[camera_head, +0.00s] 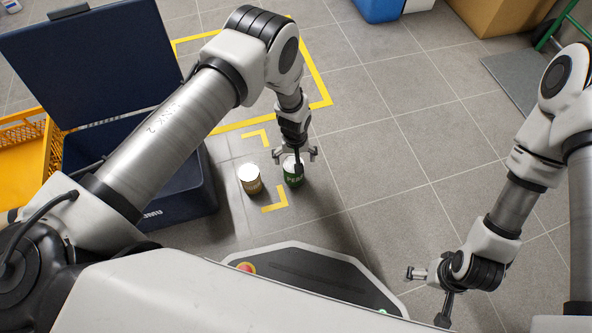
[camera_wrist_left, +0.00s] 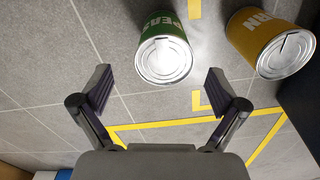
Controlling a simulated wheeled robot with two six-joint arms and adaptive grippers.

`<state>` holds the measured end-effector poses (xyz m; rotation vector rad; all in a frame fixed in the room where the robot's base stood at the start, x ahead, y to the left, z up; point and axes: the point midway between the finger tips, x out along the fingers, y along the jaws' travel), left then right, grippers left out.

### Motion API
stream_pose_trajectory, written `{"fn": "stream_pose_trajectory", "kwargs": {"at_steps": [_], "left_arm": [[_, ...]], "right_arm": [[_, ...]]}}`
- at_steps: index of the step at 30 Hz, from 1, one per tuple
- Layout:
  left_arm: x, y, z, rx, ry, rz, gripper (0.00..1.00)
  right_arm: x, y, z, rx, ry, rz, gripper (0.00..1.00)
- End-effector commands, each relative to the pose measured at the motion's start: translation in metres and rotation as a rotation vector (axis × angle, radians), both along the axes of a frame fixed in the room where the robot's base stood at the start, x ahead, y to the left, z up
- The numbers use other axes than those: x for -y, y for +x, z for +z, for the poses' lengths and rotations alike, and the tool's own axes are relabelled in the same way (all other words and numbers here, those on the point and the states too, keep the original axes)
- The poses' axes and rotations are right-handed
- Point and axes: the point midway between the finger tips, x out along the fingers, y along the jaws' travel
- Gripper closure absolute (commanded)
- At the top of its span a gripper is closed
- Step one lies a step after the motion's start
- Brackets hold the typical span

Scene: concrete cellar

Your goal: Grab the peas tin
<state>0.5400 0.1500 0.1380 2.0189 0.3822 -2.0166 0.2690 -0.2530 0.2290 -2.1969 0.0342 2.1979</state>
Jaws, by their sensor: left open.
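My left gripper (camera_head: 295,156) is open above the peas tin. In the left wrist view, the tin is between the two spread fingertips (camera_wrist_left: 158,88), a little beyond them and apart from both.
A yellow corn tin (camera_head: 250,180) stands just left of the peas tin, also in the left wrist view (camera_wrist_left: 270,42). A dark blue box (camera_head: 185,190) with an open lid (camera_head: 90,60) stands further left, beside a yellow crate (camera_head: 28,135).

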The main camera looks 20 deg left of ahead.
Motion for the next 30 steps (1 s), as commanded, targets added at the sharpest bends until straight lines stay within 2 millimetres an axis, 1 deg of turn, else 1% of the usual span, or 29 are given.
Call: {"fn": "stream_pose_trajectory", "kwargs": {"at_steps": [1,3,8,11,13,15,21,23,24,26,27,30], "left_arm": [[0.001,0.000,-0.011,-0.003,0.000,0.002,0.03],[0.000,-0.001,-0.021,-0.004,-0.001,0.003,0.03],[-0.002,0.000,-0.041,-0.002,0.000,0.002,0.03],[-0.005,-0.001,-0.063,-0.003,0.000,0.003,0.03],[-0.005,-0.001,-0.073,-0.002,0.000,0.002,0.03],[-0.005,0.000,-0.078,-0.001,0.000,0.001,0.03],[-0.005,0.000,-0.075,-0.001,0.000,0.001,0.03],[-0.005,0.000,-0.075,-0.001,0.000,0.001,0.24],[-0.005,0.000,-0.075,-0.001,0.000,0.001,0.38],[-0.005,0.000,-0.075,-0.001,0.001,0.001,0.60],[-0.005,0.000,-0.075,-0.001,0.000,0.001,0.66],[-0.005,0.000,-0.075,-0.002,0.000,0.001,0.67]], "right_arm": [[0.000,0.000,-0.007,0.000,0.000,0.000,0.07],[0.000,0.000,-0.014,0.000,0.000,-0.001,0.07],[0.000,0.001,-0.027,0.002,0.000,-0.003,0.07],[0.001,0.001,-0.045,0.004,-0.001,-0.006,0.07],[0.001,0.002,-0.051,0.005,-0.001,-0.008,0.07],[0.001,0.002,-0.054,0.006,-0.001,-0.009,0.07],[0.001,0.003,-0.050,0.007,-0.001,-0.009,0.07],[0.001,0.002,-0.050,0.007,-0.001,-0.009,0.07],[0.001,0.002,-0.050,0.006,-0.001,-0.009,0.07],[0.001,0.002,-0.050,0.006,-0.001,-0.009,0.07],[0.001,0.002,-0.050,0.006,-0.001,-0.009,0.07],[0.001,0.002,-0.050,0.006,-0.001,-0.009,0.07]]}}
